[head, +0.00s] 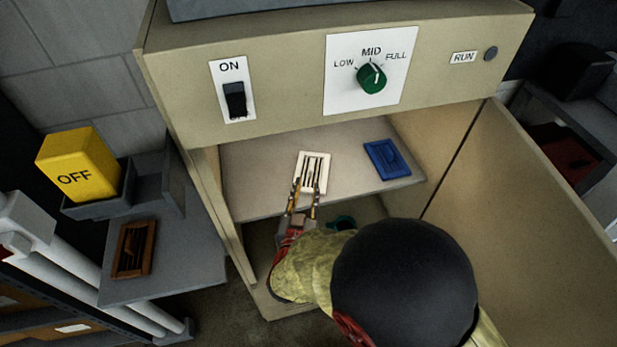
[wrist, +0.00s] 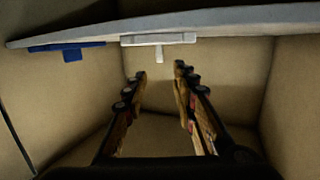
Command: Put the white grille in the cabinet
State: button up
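The white grille (head: 313,171) lies on the shelf (head: 262,178) inside the open cabinet (head: 190,110). It also shows edge-on in the wrist view (wrist: 148,39), with a small tab standing out from it. My gripper (head: 307,190) is at the grille's near end, above the shelf. In the wrist view my gripper (wrist: 160,72) has its two fingers apart with nothing between them. The tab lies just beyond the fingertips, in line with the gap. The wrist picture appears upside down, with the shelf along its top.
A blue piece (head: 386,159) lies on the shelf right of the grille. A green object (head: 342,222) is below the shelf, partly hidden by my arm. The cabinet door (head: 520,190) stands open at right. Left are a yellow OFF block (head: 77,165) and a brown grille (head: 134,248).

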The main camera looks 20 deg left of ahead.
jog(key=shift+s+d+r, duration=0.1)
jog(key=shift+s, duration=0.35)
jog(key=w+r, duration=0.1)
jog(key=w+r+g, duration=0.1)
jog(key=shift+w+d+r+y, duration=0.25)
jog(key=shift+w+r+y, duration=0.1)
jog(key=shift+y, duration=0.05)
jog(key=d+r+g+y, duration=0.2)
jog(key=d+r+g, duration=0.3)
jog(key=d+r, duration=0.7)
jog(key=s+d+r+m+g+h, duration=0.1)
jog(key=s+d+g+h, duration=0.3)
jog(key=s+d, duration=1.7)
jog(key=shift+d+r+m+h, duration=0.3)
jog(key=shift+d+r+h, duration=0.2)
jog(key=shift+d+r, duration=0.3)
jog(key=shift+s+a, duration=0.1)
jog(key=shift+s, duration=0.1)
